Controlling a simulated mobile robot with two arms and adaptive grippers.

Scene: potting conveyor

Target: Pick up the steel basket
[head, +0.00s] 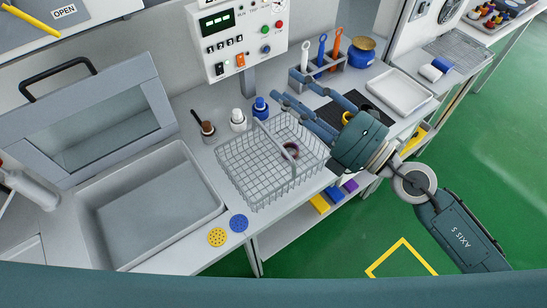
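The steel basket (268,196) is a wire basket with a raised divider across its middle. It stands on the light worktop in the centre of the head view. The hand partly hides the area right of the basket. My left gripper is not in view.
A sink-like basin (150,205) with a raised windowed lid (105,120) is at left. Small bottles (238,120) stand behind the basket. A control box (238,40), tool rack (325,75) and white tray (398,92) are farther back. Yellow (217,237) and blue (239,223) discs lie in front.

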